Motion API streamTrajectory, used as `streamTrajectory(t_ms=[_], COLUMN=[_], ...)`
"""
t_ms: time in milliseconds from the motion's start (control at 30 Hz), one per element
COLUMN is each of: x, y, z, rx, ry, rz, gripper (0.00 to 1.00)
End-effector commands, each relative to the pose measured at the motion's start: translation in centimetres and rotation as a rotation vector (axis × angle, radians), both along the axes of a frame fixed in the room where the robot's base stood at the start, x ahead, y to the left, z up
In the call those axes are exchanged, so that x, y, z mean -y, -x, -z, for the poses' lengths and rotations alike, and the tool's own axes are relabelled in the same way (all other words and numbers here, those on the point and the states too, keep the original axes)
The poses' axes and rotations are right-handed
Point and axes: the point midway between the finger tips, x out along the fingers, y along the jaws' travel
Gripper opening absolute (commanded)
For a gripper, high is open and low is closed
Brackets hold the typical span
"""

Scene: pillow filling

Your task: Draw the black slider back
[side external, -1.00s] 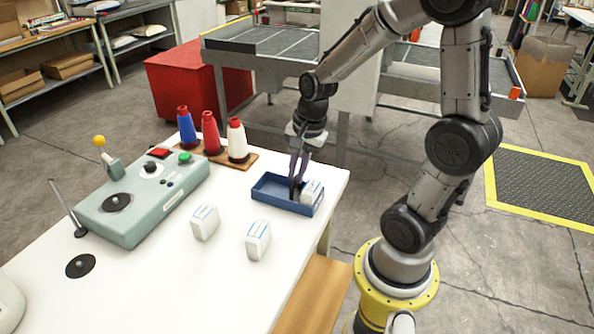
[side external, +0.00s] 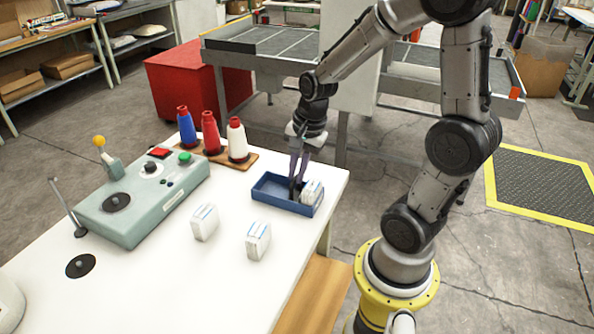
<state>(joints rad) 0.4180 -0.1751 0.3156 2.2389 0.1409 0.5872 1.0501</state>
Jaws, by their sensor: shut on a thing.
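The blue tray (side external: 268,194) sits near the right edge of the white table. A small dark upright piece (side external: 293,190), which looks like the black slider, stands inside it, largely hidden by the fingers. My gripper (side external: 297,180) reaches down into the tray with its purple fingers closed at this dark piece. A white packet (side external: 313,191) stands in the tray's right end, just to the right of the fingers. The exact contact between fingertips and slider is too small to see.
Two white packets (side external: 205,222) (side external: 258,240) stand on the table in front of the tray. Blue, red and white thread cones (side external: 237,140) stand on a wooden board behind it. A green control box (side external: 140,205) with knobs and levers is at left.

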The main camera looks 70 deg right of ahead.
Motion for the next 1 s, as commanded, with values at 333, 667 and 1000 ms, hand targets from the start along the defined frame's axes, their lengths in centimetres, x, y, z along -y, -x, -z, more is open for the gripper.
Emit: streamTrajectory(t_ms=[333, 667, 1000], x=[0.0, 0.0, 0.1], y=[0.0, -3.2, -6.8], z=[-0.1, -0.1, -0.1], rx=[0.002, 0.002, 0.006], ry=[0.001, 0.002, 0.002], rz=[0.0, -0.004, 0.0], gripper=[0.0, 0.0, 0.0])
